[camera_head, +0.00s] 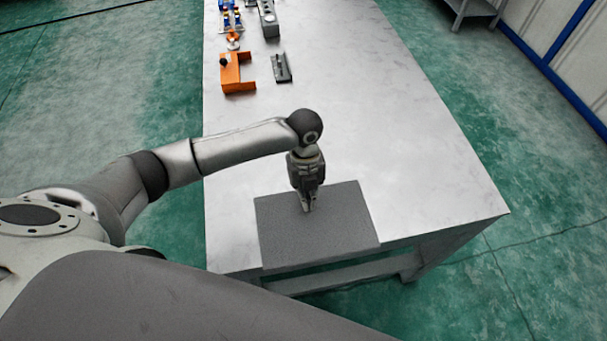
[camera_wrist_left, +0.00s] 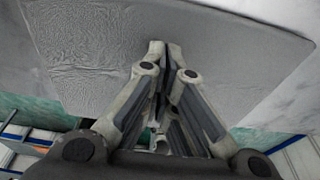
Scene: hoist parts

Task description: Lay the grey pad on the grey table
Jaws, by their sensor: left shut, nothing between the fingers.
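The grey pad (camera_head: 335,225) lies on the near end of the grey table (camera_head: 350,100), with its near edge at about the table's front edge. It looks flat in the head view. My left gripper (camera_head: 307,210) points down over the middle of the pad, with its fingertips at or just above the surface. In the left wrist view the fingers (camera_wrist_left: 165,50) are close together with nothing between them, and the pad (camera_wrist_left: 85,50) fills most of the background. I cannot tell whether the fingertips touch the pad. My right gripper is not in view.
Orange parts (camera_head: 235,72), a dark grey part (camera_head: 281,67), a grey block (camera_head: 268,18) and blue parts (camera_head: 230,16) stand at the table's far left. The table's middle and right are clear. Green floor surrounds it.

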